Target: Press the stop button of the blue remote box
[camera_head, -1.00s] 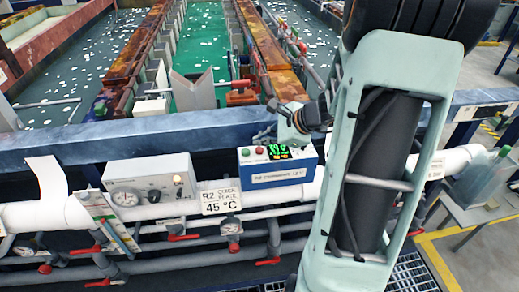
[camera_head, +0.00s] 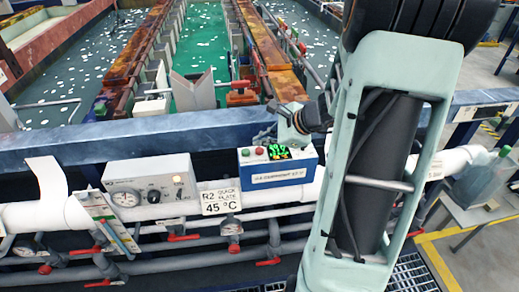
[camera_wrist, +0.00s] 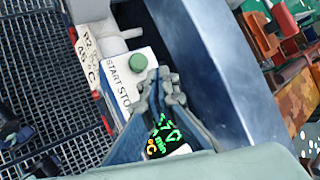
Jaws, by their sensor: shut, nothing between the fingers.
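The blue remote box (camera_head: 278,178) with a white top panel sits on the white pipe in the head view. Its green button (camera_head: 246,153) and red button (camera_head: 260,151) are left of a lit green display (camera_head: 279,152). In the wrist view the box's panel (camera_wrist: 116,84) reads START and STO, with the rest covered. The green button (camera_wrist: 138,62) is clear there; the red one is hidden behind my fingers. My gripper (camera_wrist: 163,86) is shut and empty, over the panel between the green button and the display. I cannot tell whether it touches the red button.
A grey control box (camera_head: 150,180) with gauge and dial stands left of the remote box. A 45 °C sign (camera_head: 221,202) hangs between them. A blue-grey tank edge (camera_head: 150,137) runs behind. Pipes with red valve handles lie below.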

